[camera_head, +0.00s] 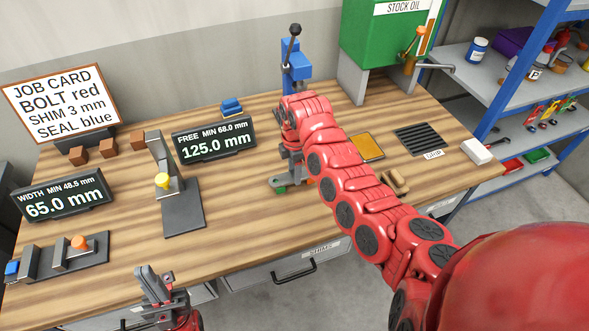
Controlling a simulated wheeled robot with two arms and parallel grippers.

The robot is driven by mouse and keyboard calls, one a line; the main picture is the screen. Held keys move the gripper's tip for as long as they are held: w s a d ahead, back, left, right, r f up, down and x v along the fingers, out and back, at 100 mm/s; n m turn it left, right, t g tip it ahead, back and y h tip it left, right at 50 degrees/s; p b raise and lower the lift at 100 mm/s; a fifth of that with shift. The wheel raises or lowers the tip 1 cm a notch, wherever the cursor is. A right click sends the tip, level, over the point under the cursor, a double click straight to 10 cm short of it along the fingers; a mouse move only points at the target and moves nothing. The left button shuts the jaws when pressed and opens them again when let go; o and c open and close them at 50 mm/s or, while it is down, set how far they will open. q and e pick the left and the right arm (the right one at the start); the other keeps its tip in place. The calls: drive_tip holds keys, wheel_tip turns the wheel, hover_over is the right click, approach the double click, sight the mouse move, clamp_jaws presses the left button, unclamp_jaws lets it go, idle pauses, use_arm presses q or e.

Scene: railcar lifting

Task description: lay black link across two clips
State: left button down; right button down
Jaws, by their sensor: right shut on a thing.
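I cannot make out the black link or the two clips for sure. My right arm reaches to the blue press (298,72) at the back of the bench. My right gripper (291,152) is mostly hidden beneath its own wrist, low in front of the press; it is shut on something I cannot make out. My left gripper (155,280) is at the bench's front edge, pointing up, with its fingers apart and nothing between them. A dark fixture (95,246) with grey blocks, an orange knob and a blue knob lies at the left.
A gauge stand (183,220) with a yellow knob stands mid-left, between two displays (214,140) (64,195). A green oil cabinet (385,45), an orange-yellow pad (366,147) and a black scrap grate (419,139) are at the right. The front middle of the wooden bench is clear.

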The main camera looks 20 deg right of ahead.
drive_tip(key=shift+c, duration=1.1)
unclamp_jaws()
drive_tip(key=shift+r, duration=0.35)
wheel_tip(320, 180, up, 3)
drive_tip(key=shift+b, duration=1.15)
wheel_tip(320, 180, up, 9)
drive_tip(key=b, duration=0.1)
drive_tip(key=shift+f, duration=0.15)
